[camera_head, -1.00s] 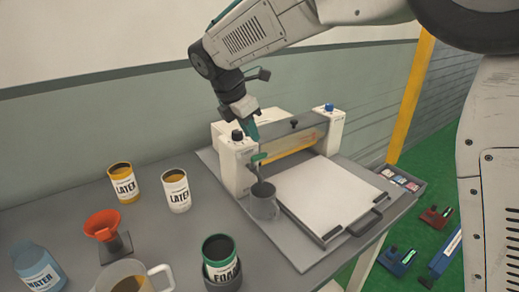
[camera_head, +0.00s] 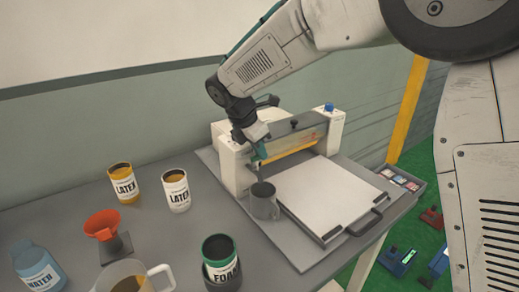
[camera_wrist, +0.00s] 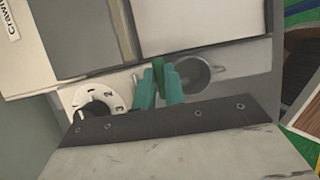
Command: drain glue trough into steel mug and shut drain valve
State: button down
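The gluing machine (camera_head: 235,165) stands on the table with its amber trough (camera_head: 290,147) across the front. The grey steel mug (camera_head: 264,205) stands upright below the trough's near left end, and it also shows in the wrist view (camera_wrist: 197,75). A green drain valve handle (camera_wrist: 159,69) shows there between the teal fingers of my gripper (camera_wrist: 159,82). In the head view my gripper (camera_head: 258,155) is at the valve and hides most of it. The fingers are parted on both sides of the handle; whether they touch it is unclear. The mug's inside is dark.
Two LATEX cans (camera_head: 176,190), an orange funnel (camera_head: 102,225), a blue WATER bottle (camera_head: 38,270), a clear jug (camera_head: 130,278) and a FOAM can (camera_head: 219,258) stand on the left and front of the table. A pale board (camera_head: 335,192) lies right of the mug.

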jog(key=shift+m, duration=0.3)
jog(key=shift+s+a+r+m+g+y, duration=0.15)
jog(key=shift+s+m+g, duration=0.55)
jog(key=shift+m, duration=2.15)
jog(key=shift+s+a+f+m+g+y, duration=0.15)
jog(key=shift+m+g, duration=1.15)
jog(key=shift+m, duration=1.6)
jog(key=shift+s+r+m+g+y, duration=0.15)
jog(key=shift+s+m+g, duration=0.55)
jog(key=shift+m, duration=2.15)
jog(key=shift+w+g, duration=0.3)
jog(key=c, duration=1.7)
grip_release()
jog(key=shift+c, duration=0.2)
jog(key=v, duration=0.7)
jog(key=shift+w+r, duration=0.2)
jog(key=shift+r, duration=0.05)
